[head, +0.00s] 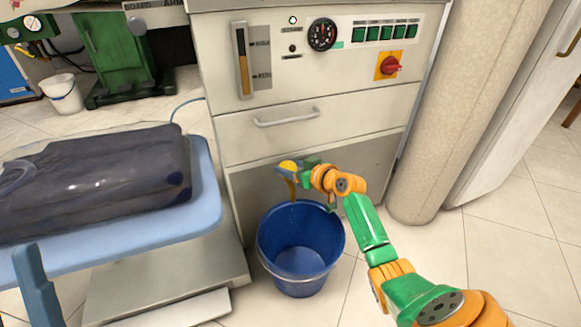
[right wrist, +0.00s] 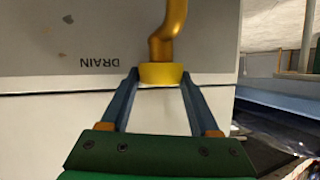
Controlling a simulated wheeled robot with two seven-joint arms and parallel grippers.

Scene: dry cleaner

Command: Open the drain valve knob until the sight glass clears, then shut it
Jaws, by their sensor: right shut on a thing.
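The yellow drain valve knob (head: 287,166) is low on the front of the cream machine. My right gripper (head: 290,170) is shut on it; the right wrist view shows the knob (right wrist: 161,74) between both fingertips. A brass pipe (right wrist: 172,25) adjoins the knob in that view, beside the word DRAIN.
A blue bucket (head: 300,284) stands on the floor below the valve. A drawer handle (head: 287,118) sticks out above it. A pale blue board (head: 206,195) with a dark wrapped garment (head: 100,180) is at left. A column (head: 455,110) stands at right; tiled floor there is clear.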

